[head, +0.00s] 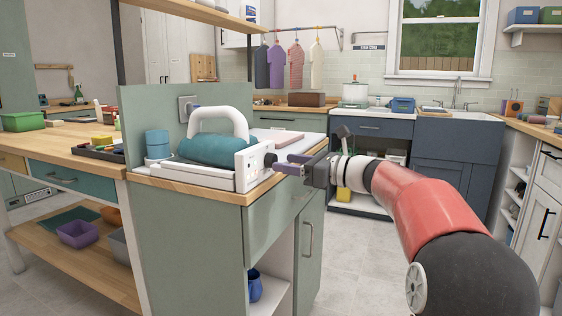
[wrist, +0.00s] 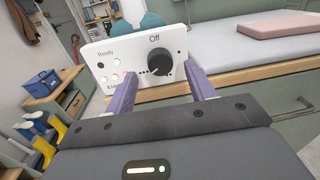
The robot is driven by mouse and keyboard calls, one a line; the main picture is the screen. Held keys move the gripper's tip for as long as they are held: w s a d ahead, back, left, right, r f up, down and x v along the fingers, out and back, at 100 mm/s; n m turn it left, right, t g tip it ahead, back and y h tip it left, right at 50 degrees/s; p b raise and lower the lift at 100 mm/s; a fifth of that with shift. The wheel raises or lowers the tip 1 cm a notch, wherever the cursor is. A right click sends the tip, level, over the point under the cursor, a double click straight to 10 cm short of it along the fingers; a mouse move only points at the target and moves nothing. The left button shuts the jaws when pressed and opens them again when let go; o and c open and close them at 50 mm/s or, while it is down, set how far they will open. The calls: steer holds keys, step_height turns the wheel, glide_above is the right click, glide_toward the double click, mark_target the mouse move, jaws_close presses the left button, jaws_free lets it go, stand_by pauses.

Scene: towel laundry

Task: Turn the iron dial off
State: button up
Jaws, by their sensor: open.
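The iron station has a white control panel (wrist: 132,60) with a black dial (wrist: 160,62) under the word "Off". Indicator lights sit left of the dial, by the label "Ready"; at least one is lit. In the head view the dial (head: 270,160) sticks out from the panel's right side. The white-handled iron (head: 218,122) rests behind the panel with a teal body (head: 215,150). My gripper (wrist: 162,85) is open, its purple fingers spread on either side of the dial. I cannot tell whether the fingers touch it.
The station stands on a green cabinet with a wooden top (head: 200,188). A folded pink cloth (wrist: 285,24) lies on a pale board at the right of the wrist view. A blue stack (head: 157,144) stands left of the iron. The floor to the right is partly open.

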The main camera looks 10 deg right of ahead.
mark_target(271, 161)
steer(key=x, duration=0.2)
steer(key=shift+w+a, duration=0.25)
steer(key=shift+a, duration=0.05)
steer(key=c, duration=1)
steer(key=shift+f, duration=0.1)
